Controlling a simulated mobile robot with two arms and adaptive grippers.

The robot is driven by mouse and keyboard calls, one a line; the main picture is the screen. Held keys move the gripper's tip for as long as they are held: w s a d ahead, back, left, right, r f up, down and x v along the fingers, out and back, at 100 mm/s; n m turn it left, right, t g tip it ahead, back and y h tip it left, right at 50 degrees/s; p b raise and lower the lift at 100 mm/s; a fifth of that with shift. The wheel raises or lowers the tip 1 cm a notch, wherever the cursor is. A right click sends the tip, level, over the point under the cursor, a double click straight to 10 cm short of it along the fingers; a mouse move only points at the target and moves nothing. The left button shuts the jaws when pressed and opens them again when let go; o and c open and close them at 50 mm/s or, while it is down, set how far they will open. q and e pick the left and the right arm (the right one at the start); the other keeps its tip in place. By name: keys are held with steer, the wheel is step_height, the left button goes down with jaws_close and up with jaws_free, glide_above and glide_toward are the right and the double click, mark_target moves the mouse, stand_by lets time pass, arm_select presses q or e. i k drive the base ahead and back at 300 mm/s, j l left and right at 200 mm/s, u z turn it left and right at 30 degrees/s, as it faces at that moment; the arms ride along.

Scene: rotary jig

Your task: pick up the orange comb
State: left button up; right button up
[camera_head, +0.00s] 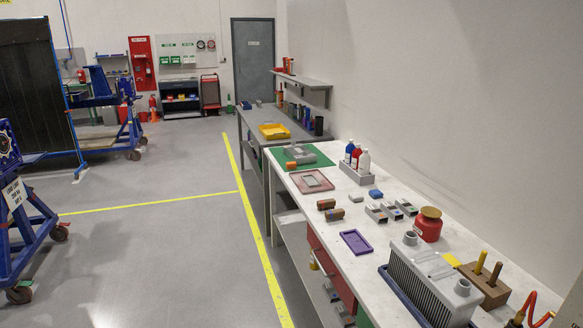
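I cannot make out an orange comb for certain. A small orange item (291,165) sits at the edge of the green mat (322,160) on the white workbench, too small to tell its shape. Neither of my grippers is in this view.
The long white workbench (390,232) runs along the right wall. It holds a purple tray (356,241), a grey finned block (432,284), a red pot (428,224), bottles (356,156) and small boxes. A yellow tray (273,131) lies on the farther bench. The grey floor (170,250) left of it is open.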

mark_target(290, 165)
steer(key=i+u, duration=0.1)
steer(key=u, duration=0.55)
steer(key=i+j, duration=0.1)
steer(key=i, duration=5.3)
steer(key=i+z, duration=0.25)
steer(key=z, duration=0.25)
steer(key=i+j+z, duration=0.1)
steer(key=z, duration=0.35)
steer(key=i+j+z, duration=0.2)
steer(key=z, duration=0.3)
steer(key=i+j, duration=0.05)
steer(key=i, duration=0.05)
